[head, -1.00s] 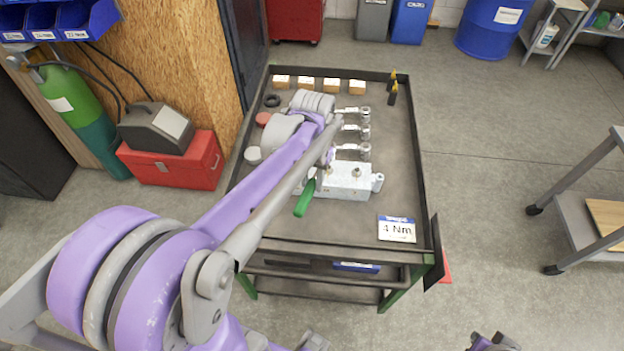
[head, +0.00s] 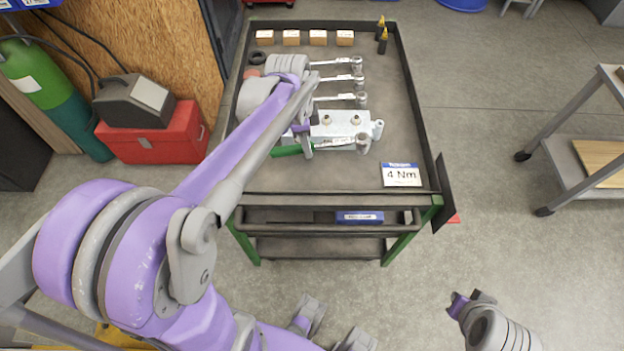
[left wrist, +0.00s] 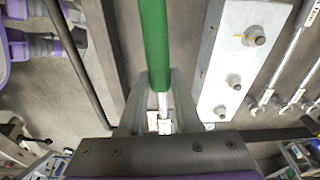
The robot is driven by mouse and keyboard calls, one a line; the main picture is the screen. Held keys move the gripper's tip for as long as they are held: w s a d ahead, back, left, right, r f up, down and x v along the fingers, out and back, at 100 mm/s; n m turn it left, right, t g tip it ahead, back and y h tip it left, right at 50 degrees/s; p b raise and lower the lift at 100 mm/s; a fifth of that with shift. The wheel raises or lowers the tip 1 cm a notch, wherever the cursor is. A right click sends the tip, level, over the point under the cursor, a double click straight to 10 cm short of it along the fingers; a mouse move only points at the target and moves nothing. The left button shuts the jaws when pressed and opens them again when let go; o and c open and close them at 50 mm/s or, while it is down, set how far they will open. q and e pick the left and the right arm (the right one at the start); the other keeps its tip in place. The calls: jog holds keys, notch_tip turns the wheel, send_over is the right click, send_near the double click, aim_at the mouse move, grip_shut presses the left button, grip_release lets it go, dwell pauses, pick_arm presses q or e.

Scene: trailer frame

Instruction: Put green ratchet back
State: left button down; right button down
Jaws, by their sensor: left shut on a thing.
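The green ratchet has a green handle (head: 288,151) and a chrome shaft. In the head view it lies level along the front of the metal block, its handle to the left and its round head (head: 362,143) by the block's right end. My left gripper (head: 304,142) is shut on the ratchet near where handle meets shaft. In the left wrist view the green handle (left wrist: 154,42) runs up from between the fingers (left wrist: 160,112). My right gripper (head: 471,300) is low at the right, away from the cart; its jaws are unclear.
The metal block (head: 345,126) with bolts stands on the dark cart top (head: 330,182). Three silver ratchets (head: 342,98) lie behind it. A "4 Nm" sign (head: 401,175) stands at the front right. Small boxes (head: 318,38) line the back. The cart's right side is mostly clear.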

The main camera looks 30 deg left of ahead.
pick_arm(q)
jog(key=shift+f+m, duration=0.15)
jog(key=shift+m, duration=0.25)
jog(key=shift+f, duration=0.35)
send_over(310, 175)
jog(key=f, duration=0.5)
jog(key=shift+a+f+b, duration=0.15)
jog(key=shift+a+b, duration=0.15)
jog(key=shift+b, duration=0.1)
jog(key=shift+s+f, duration=0.1)
jog(key=shift+f, duration=1.9)
jog(key=shift+f+b, duration=0.2)
jog(key=shift+b, duration=0.2)
jog(key=c, duration=0.6)
grip_release()
